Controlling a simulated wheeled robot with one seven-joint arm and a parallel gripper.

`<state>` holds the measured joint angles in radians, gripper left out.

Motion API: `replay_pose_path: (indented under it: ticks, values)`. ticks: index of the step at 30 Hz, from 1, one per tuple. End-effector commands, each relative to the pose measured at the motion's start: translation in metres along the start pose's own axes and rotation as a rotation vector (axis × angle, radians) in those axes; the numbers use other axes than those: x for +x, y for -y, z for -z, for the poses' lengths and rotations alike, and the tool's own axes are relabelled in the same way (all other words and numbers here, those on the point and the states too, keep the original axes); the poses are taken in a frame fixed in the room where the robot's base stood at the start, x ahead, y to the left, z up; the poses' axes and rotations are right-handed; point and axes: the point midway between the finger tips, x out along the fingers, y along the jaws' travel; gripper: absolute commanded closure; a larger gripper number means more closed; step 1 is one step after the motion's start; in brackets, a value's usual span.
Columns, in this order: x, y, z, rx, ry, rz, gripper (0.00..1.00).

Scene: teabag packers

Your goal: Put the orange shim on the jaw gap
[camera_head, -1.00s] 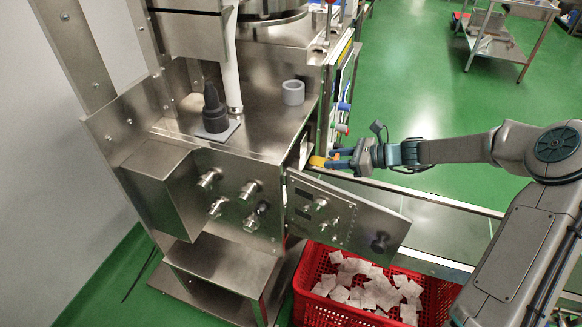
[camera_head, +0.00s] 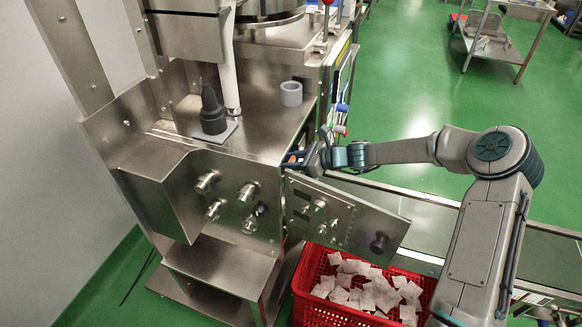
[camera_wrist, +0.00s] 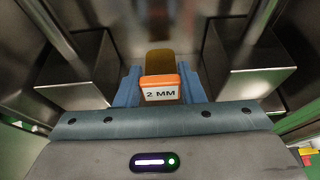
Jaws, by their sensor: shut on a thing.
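The orange shim (camera_wrist: 158,82), marked "2 MM", sits between the blue fingers of my gripper (camera_wrist: 160,90) in the wrist view. A brownish-yellow tongue extends from its far side. My gripper is shut on the shim. Two metal blocks, one on the left (camera_wrist: 75,72) and one on the right (camera_wrist: 245,68), stand to either side with a gap between them, which look like the jaws. The shim lies in line with this gap; I cannot tell whether it touches anything. In the head view, my gripper (camera_head: 302,160) reaches into the machine's side opening, and only a bit of orange shows.
An open panel door (camera_head: 345,215) with knobs hangs just below my gripper. A red crate (camera_head: 300,290) of teabags stands under it. A conveyor (camera_head: 425,210) runs to the right. A grey ring (camera_head: 291,93) and a dark stepped part (camera_head: 212,110) stand on the machine top.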

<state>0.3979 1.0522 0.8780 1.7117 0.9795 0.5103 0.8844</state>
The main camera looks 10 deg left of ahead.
Motion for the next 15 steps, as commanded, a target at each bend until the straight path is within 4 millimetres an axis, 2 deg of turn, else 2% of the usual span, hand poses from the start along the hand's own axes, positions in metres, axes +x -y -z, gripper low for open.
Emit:
replay_pose_path:
  ticks: [4,14,15]
  values:
    - [0.009,0.0,0.021,0.003,0.001,0.0,0.9]
    - [0.013,0.0,0.023,0.0,0.0,0.001,0.9]
    - [0.014,0.0,0.024,0.0,0.0,0.001,0.62]
